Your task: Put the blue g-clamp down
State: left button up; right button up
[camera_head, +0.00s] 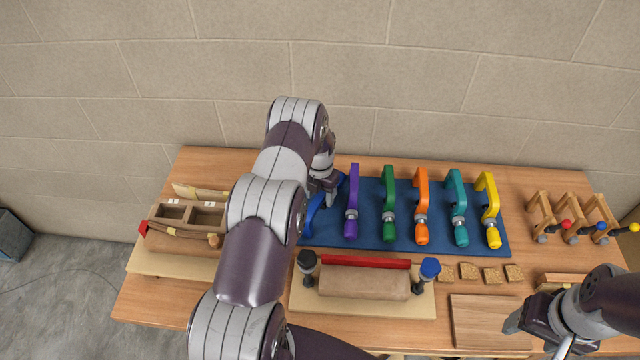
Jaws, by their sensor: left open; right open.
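The blue g-clamp (316,214) lies on the left end of the blue mat (370,238), left of the purple clamp (352,205). My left arm covers part of it. My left gripper (328,190) is open at the clamp's upper part; whether the fingers touch it cannot be told. My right gripper (532,332) is open and empty at the table's front right, over the edge of a wooden board (480,318).
Green (389,200), orange (421,200), teal (456,200) and yellow (488,205) clamps lie on the mat. A curved form (365,283) with a red strip stands in front. A compartment box (175,212) is at the left, wooden racks (565,220) at the right.

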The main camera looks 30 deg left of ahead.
pick_arm(q)
notch_tip(320, 180, up, 9)
jog(key=b, duration=0.3)
jog(key=shift+b, duration=0.3)
jog(key=s+d+r+m, duration=1)
jog(key=d+m, duration=0.1)
jog(key=m, duration=1)
jog(key=s+d+r+m+t, duration=0.1)
jog(key=s+d+m, duration=0.4)
jog(key=s+m, duration=0.8)
jog(key=m, duration=0.3)
jog(key=shift+r, duration=0.2)
